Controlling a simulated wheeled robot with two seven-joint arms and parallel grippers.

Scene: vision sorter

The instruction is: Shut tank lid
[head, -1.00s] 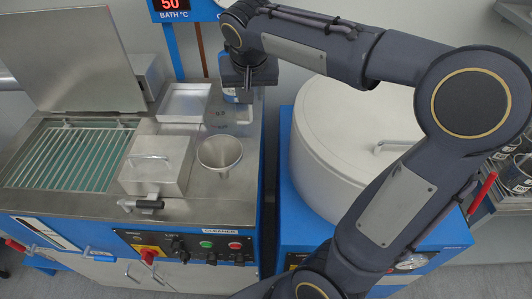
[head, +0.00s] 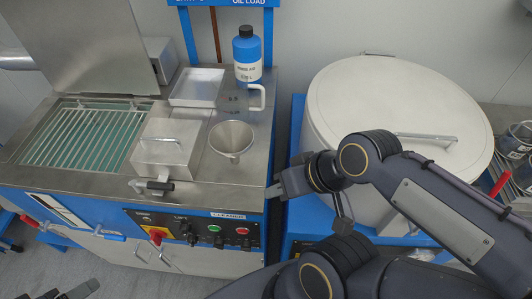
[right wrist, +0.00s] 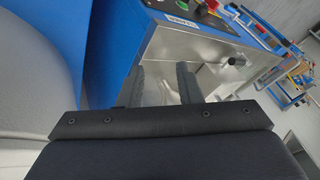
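The tank lid (head: 78,45) is a grey metal panel. It stands raised, leaning back behind the open tank at the left of the head view. The tank opening shows a wire rack (head: 80,135) over green liquid. My right gripper (head: 275,191) is low between the blue cleaner and the round white vessel, well right of the lid. In the right wrist view its two dark fingers (right wrist: 162,84) are apart with nothing between them. A dark part at the bottom left edge of the head view looks like my left gripper (head: 82,290); its fingers are not clear.
The white round vessel (head: 390,100) fills the right side. A valve handle (head: 152,186) sticks out in front.

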